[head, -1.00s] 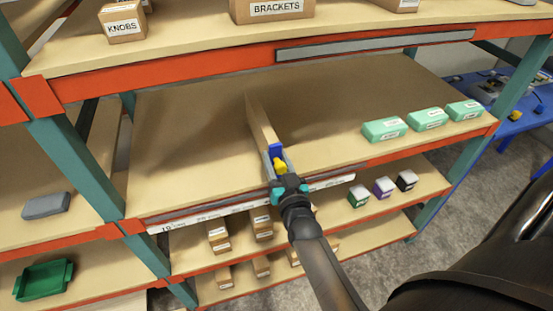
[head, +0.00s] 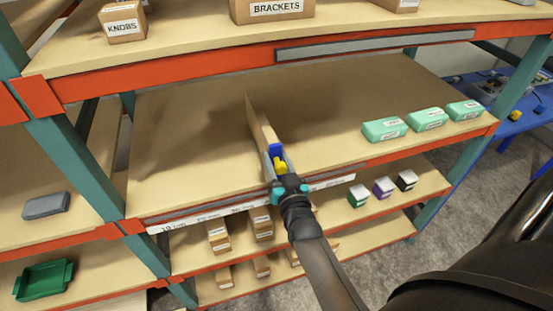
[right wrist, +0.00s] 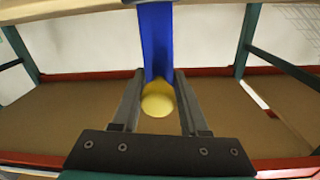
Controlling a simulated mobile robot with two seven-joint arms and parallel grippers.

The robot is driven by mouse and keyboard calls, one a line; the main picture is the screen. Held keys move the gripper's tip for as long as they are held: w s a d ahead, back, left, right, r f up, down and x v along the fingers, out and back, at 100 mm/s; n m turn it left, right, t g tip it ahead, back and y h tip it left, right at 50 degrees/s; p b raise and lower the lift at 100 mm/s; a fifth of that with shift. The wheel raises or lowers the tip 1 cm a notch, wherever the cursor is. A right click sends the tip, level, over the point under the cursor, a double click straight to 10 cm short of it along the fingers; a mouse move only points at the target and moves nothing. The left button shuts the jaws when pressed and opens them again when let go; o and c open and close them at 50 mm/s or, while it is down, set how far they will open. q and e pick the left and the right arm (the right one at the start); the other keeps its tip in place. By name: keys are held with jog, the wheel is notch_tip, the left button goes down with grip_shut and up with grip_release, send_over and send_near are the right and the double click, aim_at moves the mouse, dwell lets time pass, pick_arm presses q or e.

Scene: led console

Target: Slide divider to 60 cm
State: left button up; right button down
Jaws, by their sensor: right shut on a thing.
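The divider (head: 261,126) is a thin upright board on the middle shelf (head: 190,120), running from front to back near the shelf's centre. Its front end has a blue bracket (head: 274,151) with a yellow knob (head: 280,167). My right gripper (head: 279,172) is shut on the yellow knob at the shelf's front edge. In the right wrist view the knob (right wrist: 158,98) sits between my two fingers (right wrist: 158,108), with the blue bracket (right wrist: 156,40) behind it. A white scale strip (head: 215,213) runs along the front edge; its numbers near the divider are partly hidden by my gripper. My left gripper is not in view.
Several mint-green boxes (head: 384,130) stand at the right of the same shelf. The shelf surface left of the divider is clear. Teal posts (head: 75,165) frame the rack.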

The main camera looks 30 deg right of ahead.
jog(key=shift+d+f, duration=0.1)
jog(key=shift+f, duration=0.05)
jog(key=s+d+b, duration=0.1)
jog(key=s+d, duration=0.1)
jog(key=d, duration=0.7)
jog(key=s+d+b, duration=0.1)
jog(key=s+d, duration=0.1)
jog(key=d, duration=0.8)
jog(key=shift+s+d, duration=0.3)
jog(key=shift+s, duration=0.1)
jog(key=shift+d, duration=0.1)
jog(key=c, duration=0.8)
grip_release()
jog(key=shift+o, duration=1.4)
jog(key=shift+s+d, duration=0.1)
jog(key=shift+d, duration=0.05)
